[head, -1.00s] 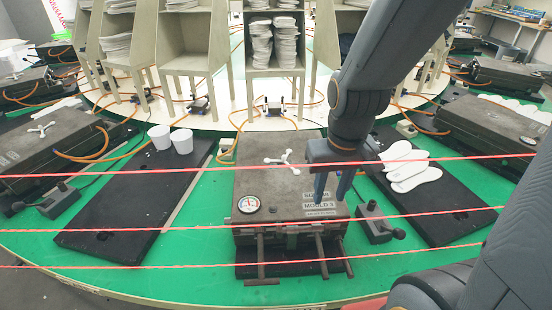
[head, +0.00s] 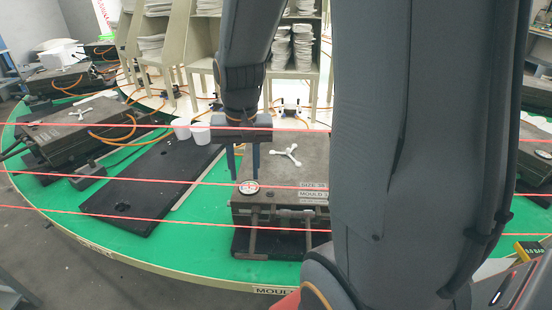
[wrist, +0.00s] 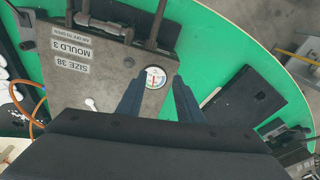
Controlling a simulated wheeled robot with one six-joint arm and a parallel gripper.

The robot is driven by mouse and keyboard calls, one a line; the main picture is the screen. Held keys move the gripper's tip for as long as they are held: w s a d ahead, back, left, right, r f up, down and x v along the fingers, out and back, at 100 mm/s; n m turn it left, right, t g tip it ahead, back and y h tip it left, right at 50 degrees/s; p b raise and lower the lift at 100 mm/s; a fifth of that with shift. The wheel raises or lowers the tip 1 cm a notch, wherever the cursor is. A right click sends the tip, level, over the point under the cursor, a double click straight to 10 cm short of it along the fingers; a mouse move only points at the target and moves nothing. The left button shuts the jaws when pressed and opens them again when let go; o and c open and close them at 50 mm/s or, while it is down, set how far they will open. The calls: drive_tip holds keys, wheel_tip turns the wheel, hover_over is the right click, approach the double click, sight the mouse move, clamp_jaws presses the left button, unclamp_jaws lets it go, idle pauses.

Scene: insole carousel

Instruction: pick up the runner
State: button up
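The runner (head: 287,155) is a small white three-armed piece lying flat on top of the dark grey mould box (head: 300,176) marked Mould 3. My gripper (head: 244,176) is open and empty. It points down at the left of the runner, near the round gauge (head: 249,187). In the wrist view my gripper (wrist: 158,88) has its two dark fingers apart, with the gauge (wrist: 155,77) showing between them. A small white part (wrist: 91,103) at the left finger's side there looks like one arm of the runner; the rest is hidden.
Two white cups (head: 191,132) stand at the far end of a black board (head: 140,186) to the left. Red strands cross in front of the green table (head: 190,255). Another mould with its own white three-armed piece (head: 81,111) is at left. My arm hides the right side.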

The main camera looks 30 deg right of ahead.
drive_tip(key=w+d+m+b, duration=0.2)
drive_tip(key=w+d+m, duration=0.45)
drive_tip(key=d, duration=0.35)
drive_tip(key=r+m+g+b, duration=0.1)
drive_tip(key=r+m, duration=0.1)
drive_tip(key=m, duration=0.5)
hover_over(288, 149)
drive_tip(key=shift+a+f, duration=0.1)
drive_tip(key=shift+a, duration=0.1)
drive_tip(key=shift+d+f, duration=0.15)
drive_tip(key=shift+d, duration=0.05)
drive_tip(key=shift+d+f+p, duration=0.1)
drive_tip(key=shift+f+p, duration=1.1)
drive_tip(key=shift+f, duration=2.4)
drive_tip(key=shift+c, duration=0.2)
clamp_jaws()
